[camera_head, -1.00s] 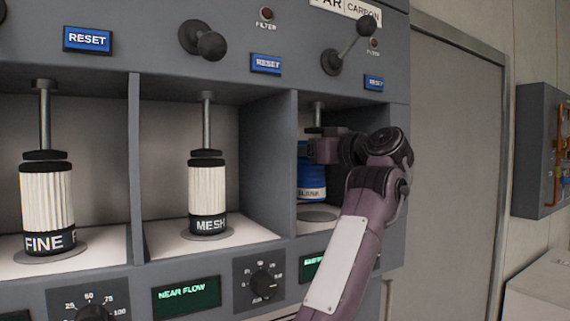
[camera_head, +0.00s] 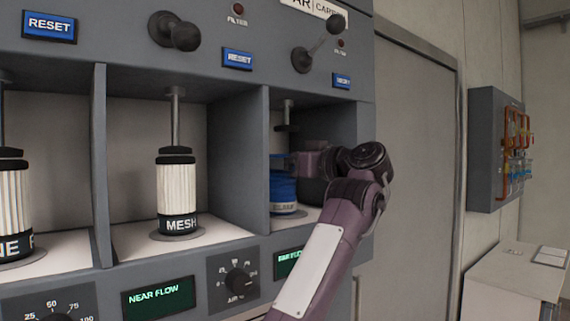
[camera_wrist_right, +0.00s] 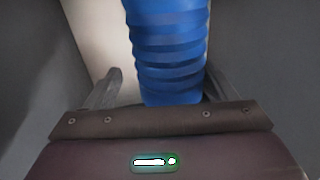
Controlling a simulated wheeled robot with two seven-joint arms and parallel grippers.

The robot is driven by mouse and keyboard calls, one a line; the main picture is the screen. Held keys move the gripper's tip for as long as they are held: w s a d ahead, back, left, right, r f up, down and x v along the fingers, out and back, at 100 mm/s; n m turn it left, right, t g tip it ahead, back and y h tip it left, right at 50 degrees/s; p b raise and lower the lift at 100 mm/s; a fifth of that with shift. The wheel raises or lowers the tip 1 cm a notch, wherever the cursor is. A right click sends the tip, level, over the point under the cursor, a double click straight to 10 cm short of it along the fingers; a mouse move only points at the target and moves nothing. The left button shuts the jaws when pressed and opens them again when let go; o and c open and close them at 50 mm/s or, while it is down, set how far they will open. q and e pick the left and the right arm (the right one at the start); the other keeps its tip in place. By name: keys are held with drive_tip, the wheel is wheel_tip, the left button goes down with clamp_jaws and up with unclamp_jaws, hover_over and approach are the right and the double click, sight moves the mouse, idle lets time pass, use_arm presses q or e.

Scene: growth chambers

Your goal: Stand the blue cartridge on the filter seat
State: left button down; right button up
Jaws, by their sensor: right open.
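The blue cartridge (camera_head: 283,190), with a dark label band near its foot, is upright in the right-hand bay. Its foot appears to rest on the round filter seat (camera_head: 296,212), which is mostly hidden. My right gripper (camera_head: 292,165) is level with its upper part, reaching in from the right. In the right wrist view the blue ribbed body (camera_wrist_right: 168,55) rises between the fingers of the right gripper (camera_wrist_right: 160,88). The fingers are apart, with a clear gap at the left one. The left gripper is out of view.
A plunger rod with a dark pad (camera_head: 287,127) hangs above the cartridge. Bay walls (camera_head: 238,155) stand close on both sides. The MESH cartridge (camera_head: 178,190) stands in the middle bay, another white one (camera_head: 14,205) farther left. A lever (camera_head: 320,45) is above the right bay.

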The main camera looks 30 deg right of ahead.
use_arm(q)
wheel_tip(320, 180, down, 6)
drive_tip(key=b, duration=0.6)
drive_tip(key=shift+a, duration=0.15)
use_arm(e)
drive_tip(key=v, duration=1.1)
drive_tip(key=shift+s+a, duration=0.15)
drive_tip(key=shift+s, duration=0.05)
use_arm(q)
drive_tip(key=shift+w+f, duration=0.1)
